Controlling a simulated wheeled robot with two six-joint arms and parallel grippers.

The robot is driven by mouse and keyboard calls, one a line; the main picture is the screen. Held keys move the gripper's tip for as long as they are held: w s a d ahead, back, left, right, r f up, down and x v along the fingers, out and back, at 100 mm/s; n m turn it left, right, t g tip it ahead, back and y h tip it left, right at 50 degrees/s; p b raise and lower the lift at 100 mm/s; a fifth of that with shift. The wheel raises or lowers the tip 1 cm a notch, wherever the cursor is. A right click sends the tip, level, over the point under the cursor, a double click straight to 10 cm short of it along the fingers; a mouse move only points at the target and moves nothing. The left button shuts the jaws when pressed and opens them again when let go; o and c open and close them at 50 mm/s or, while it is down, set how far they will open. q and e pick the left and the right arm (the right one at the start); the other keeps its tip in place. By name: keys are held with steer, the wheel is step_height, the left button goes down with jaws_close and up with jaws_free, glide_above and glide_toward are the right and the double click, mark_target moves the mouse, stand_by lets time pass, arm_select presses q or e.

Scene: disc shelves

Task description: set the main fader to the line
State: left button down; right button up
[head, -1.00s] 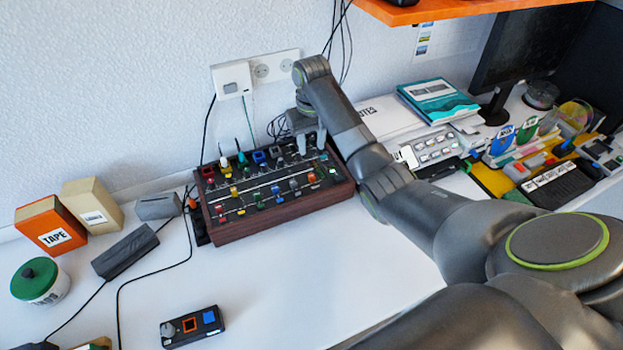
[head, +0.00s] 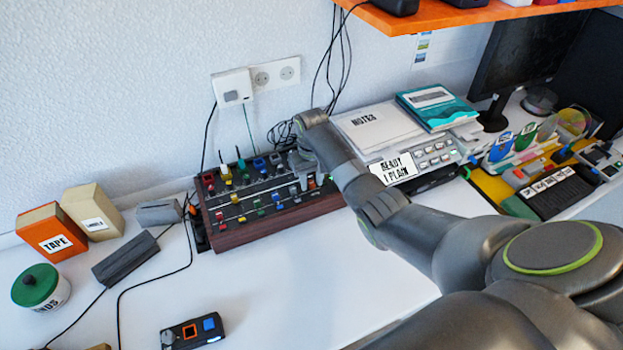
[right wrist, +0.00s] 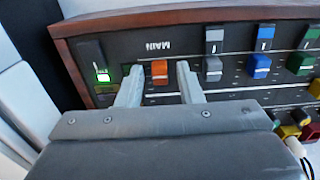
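The mixer (head: 268,228) is a dark panel in a red-brown wooden case at the back of the desk. In the right wrist view the main fader (right wrist: 160,72) is an orange cap beside the printed word MAIN (right wrist: 157,47). A white line (right wrist: 232,91) crosses the panel just below the cap in that view. My right gripper (right wrist: 160,80) is open, with one finger on each side of the orange cap; a gap shows on both sides. In the head view my right gripper (head: 307,173) is over the mixer's right end and partly hides it. My left gripper is not in view.
Other fader caps, grey (right wrist: 213,68), blue (right wrist: 259,66) and green, sit beside the main fader. A green light (right wrist: 103,76) glows on the other side. A READY card (head: 393,170) stands near my right arm. The front of the desk (head: 290,285) is mostly clear.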

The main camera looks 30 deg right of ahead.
jaws_close()
steer(key=w+b, duration=0.3)
steer(key=shift+d+f, duration=0.1)
steer(key=shift+f, duration=0.1)
steer(key=shift+w+r+b, duration=0.15)
steer(key=shift+w+b, duration=0.25)
steer(key=shift+w, duration=0.1)
steer(key=shift+r, duration=0.1)
steer(key=shift+o, duration=0.7)
jaws_free()
